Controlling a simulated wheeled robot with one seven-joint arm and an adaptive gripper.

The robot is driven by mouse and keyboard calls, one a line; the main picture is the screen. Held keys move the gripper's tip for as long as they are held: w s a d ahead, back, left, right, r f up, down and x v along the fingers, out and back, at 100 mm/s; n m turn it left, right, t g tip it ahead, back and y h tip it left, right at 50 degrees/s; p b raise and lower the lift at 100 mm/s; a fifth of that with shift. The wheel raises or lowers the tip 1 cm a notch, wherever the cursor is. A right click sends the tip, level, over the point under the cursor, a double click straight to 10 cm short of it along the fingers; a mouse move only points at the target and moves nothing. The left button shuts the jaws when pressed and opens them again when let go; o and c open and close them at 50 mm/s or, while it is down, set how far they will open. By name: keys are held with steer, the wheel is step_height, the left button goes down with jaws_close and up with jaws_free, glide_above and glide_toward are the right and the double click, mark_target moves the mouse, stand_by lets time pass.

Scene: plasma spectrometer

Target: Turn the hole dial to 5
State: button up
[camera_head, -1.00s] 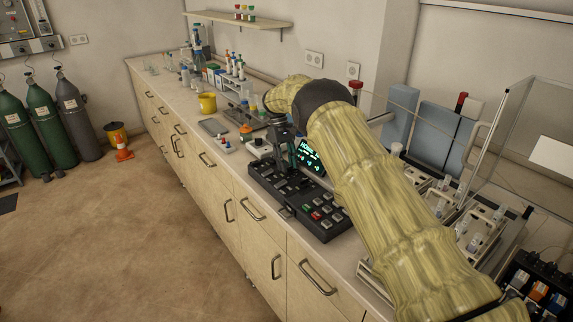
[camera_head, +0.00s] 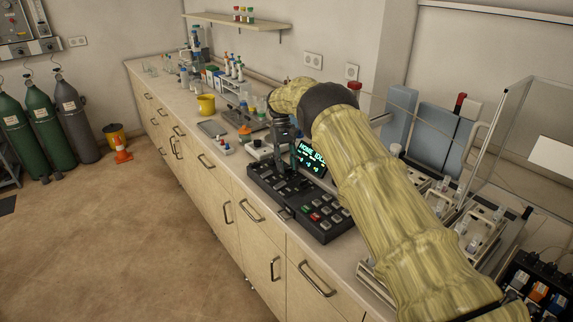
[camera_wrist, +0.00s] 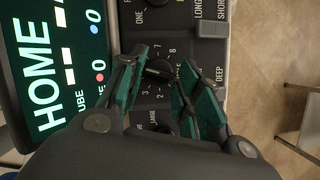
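The dark control panel (camera_head: 318,212) with its lit screen (camera_head: 311,155) stands on the counter. In the wrist view, the screen (camera_wrist: 48,60) reads HOME. A small black dial (camera_wrist: 158,69) with numbers around it, among them 2, 3, 7 and 8, sits between my fingertips; its exact setting is unclear. My gripper (camera_wrist: 164,68) has its two teal-padded fingers apart, one on each side of the dial. I cannot tell whether a pad touches it. My gripper (camera_head: 284,166) points down at the panel in the head view, where the dial is hidden.
Other dials with labels such as ONE and LARGE lie close above and below in the wrist view. A grey slider (camera_wrist: 211,30) is at the right. A yellow cup (camera_head: 206,104) and racks stand farther along the counter. Sample holders (camera_head: 482,230) are at the right.

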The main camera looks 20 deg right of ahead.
steer(key=shift+o, duration=1.4)
steer(key=shift+r, duration=0.1)
steer(key=v, duration=0.7)
steer(key=shift+w+r, duration=0.25)
steer(key=shift+r, duration=0.1)
